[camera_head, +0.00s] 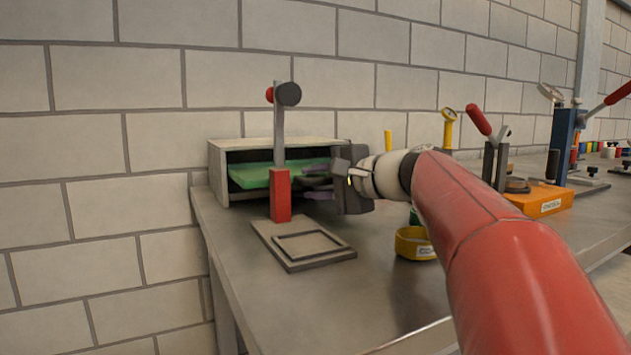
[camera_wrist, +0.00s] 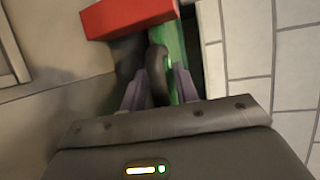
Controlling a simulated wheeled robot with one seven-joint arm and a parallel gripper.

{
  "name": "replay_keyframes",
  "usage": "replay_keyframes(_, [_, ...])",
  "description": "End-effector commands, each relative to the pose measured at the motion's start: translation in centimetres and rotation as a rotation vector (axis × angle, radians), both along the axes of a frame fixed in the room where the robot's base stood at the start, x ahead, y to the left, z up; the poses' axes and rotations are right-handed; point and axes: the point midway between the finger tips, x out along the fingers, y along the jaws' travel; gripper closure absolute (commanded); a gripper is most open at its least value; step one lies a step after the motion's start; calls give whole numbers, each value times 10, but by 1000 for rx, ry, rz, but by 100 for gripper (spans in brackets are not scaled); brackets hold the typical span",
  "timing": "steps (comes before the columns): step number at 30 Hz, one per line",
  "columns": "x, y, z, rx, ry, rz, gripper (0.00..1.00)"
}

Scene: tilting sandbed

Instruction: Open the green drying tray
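The green drying tray (camera_head: 250,177) sits inside a cream open-fronted box (camera_head: 217,178) at the back left of the bench. Part of it shows in the wrist view (camera_wrist: 172,42). A dark curved handle (camera_wrist: 157,62) stands in front of the green surface. My gripper (camera_head: 308,182) is at the box's front right, its two purple fingers pointing left. In the wrist view my fingers (camera_wrist: 159,88) are apart, with the handle between their tips and gaps beside it. My gripper hides the right part of the box front.
A grey post with a red sleeve (camera_head: 280,195) and flat framed base (camera_head: 303,246) stands close before the box. A yellow ring-shaped container (camera_head: 414,244) sits below my wrist. Red-handled tools and an orange box (camera_head: 540,199) stand right.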

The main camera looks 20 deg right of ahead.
Motion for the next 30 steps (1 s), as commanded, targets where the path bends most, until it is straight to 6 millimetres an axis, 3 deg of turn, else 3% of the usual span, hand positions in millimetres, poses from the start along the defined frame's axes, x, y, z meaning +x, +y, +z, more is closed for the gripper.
replay_keyframes(2, [1,0,-4,0,7,1,64])
replay_keyframes(14, [-4,-3,2,2,-2,-3,64])
replay_keyframes(24, [-47,-33,11,1,0,-3,64])
replay_keyframes(30, [-62,-42,14,1,1,-1,64])
